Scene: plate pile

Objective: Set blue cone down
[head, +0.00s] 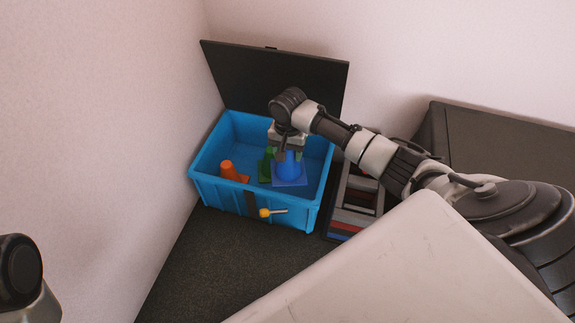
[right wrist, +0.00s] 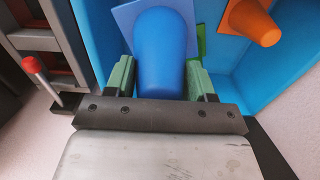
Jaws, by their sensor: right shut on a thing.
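The blue cone (head: 289,168) is upright inside the open blue box, with its square base down in the head view. My right gripper (head: 288,153) reaches in from above and is shut on its upper part. In the right wrist view the blue cone (right wrist: 161,50) sits between the two green finger pads of my right gripper (right wrist: 162,82). I cannot tell whether its base touches the box floor. A green cone (head: 264,171) is close behind it, mostly hidden. My left gripper is out of view.
The blue box (head: 219,190) has its dark lid (head: 285,78) raised at the back. An orange cone (head: 231,171) lies in its left part. A grey rack (head: 355,216) stands right of the box. A yellow-tipped handle (head: 266,212) shows at the box front.

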